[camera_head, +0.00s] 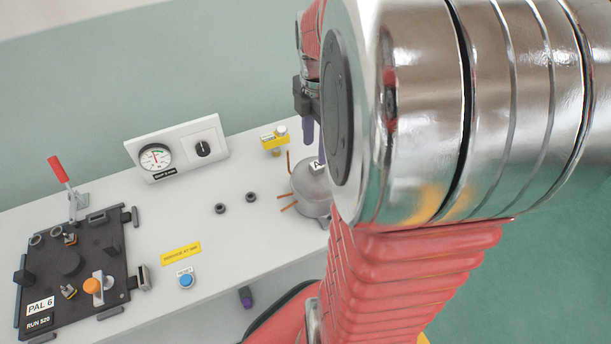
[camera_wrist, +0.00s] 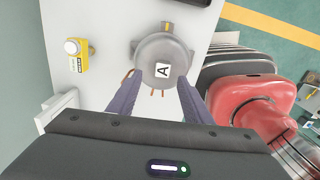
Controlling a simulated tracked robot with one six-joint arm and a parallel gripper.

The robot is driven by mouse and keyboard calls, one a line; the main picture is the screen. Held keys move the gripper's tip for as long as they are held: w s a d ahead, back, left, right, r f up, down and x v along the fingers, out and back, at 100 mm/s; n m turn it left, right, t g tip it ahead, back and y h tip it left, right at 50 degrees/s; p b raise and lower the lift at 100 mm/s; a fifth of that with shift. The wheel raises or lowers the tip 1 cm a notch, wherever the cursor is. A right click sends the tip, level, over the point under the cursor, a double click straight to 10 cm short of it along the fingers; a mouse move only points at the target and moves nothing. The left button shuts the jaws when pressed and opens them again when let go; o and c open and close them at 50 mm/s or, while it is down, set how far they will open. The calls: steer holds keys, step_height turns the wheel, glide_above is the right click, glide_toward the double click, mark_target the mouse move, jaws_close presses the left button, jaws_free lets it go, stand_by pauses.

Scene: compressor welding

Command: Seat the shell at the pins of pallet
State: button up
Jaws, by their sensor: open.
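The shell is a grey, round compressor body (camera_head: 312,188) with copper tubes and a white "A" label. It stands on the table, partly hidden behind my arm in the head view. In the wrist view the shell (camera_wrist: 164,62) is just beyond the fingertips of my gripper (camera_wrist: 157,82). The two purple fingers are open, one on each side of its near part, and I cannot tell whether they touch it. The dark pallet (camera_head: 72,262), marked "PAL 6" and "RUN 520", lies at the table's left end. It carries black blocks, small clamps and an orange knob. I cannot make out its pins for certain.
A gauge panel (camera_head: 177,148) stands at the table's back. A blue button (camera_head: 186,278) and two black rings (camera_head: 235,203) lie between pallet and shell. A red-handled lever (camera_head: 59,170) rises behind the pallet.

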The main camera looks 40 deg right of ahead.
mark_target(317, 164)
steer(key=shift+s+d+f, duration=0.1)
steer(key=shift+f, duration=1.2)
steer(key=shift+s+f, duration=0.1)
steer(key=shift+f, duration=1.2)
steer(key=shift+c, duration=0.3)
jaws_close()
